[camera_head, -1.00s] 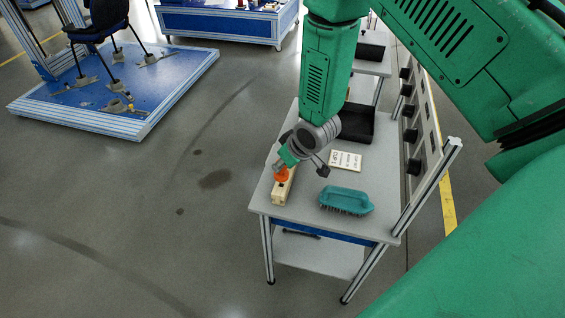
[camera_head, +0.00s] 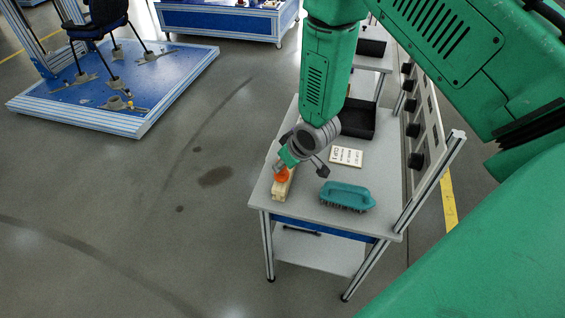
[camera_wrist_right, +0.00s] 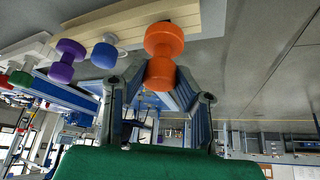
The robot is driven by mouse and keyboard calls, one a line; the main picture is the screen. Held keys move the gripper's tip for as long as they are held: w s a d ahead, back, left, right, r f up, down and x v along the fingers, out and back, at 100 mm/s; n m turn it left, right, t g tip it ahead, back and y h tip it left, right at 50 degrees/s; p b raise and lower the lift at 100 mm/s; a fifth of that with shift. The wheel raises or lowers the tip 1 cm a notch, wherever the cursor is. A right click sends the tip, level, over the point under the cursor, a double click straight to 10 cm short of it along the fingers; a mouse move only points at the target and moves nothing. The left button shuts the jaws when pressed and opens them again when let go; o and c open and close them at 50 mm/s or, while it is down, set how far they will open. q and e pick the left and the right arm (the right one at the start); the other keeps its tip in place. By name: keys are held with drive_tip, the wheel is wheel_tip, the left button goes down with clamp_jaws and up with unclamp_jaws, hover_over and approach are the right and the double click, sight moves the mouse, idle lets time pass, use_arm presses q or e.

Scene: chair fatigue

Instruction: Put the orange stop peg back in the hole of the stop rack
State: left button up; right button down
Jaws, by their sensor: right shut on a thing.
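The orange stop peg (camera_wrist_right: 163,55) is a dumbbell-shaped piece between the fingers of my right gripper (camera_wrist_right: 158,90). My right gripper is shut on its near knob. In the head view the orange peg (camera_head: 282,175) is over the pale wooden stop rack (camera_head: 279,191), near the table's left edge, below my right gripper (camera_head: 286,161). In the wrist view the peg's far end overlaps the rack (camera_wrist_right: 120,20). I cannot tell whether it is in a hole or just above it. My left gripper is not in view.
On the table (camera_head: 300,203) are a teal brush (camera_head: 346,196), a white sign (camera_head: 346,157) and a black bin (camera_head: 357,119). A panel with black knobs (camera_head: 416,160) borders the right side.

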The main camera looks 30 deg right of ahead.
drive_tip(key=shift+f+b, duration=0.55)
drive_tip(key=shift+f, duration=0.35)
drive_tip(key=c, duration=1.2)
unclamp_jaws()
drive_tip(key=shift+r, duration=0.15)
drive_tip(key=v, duration=1.1)
drive_tip(key=shift+r, duration=0.3)
drive_tip(key=shift+s, duration=0.15)
drive_tip(key=shift+f, duration=0.1)
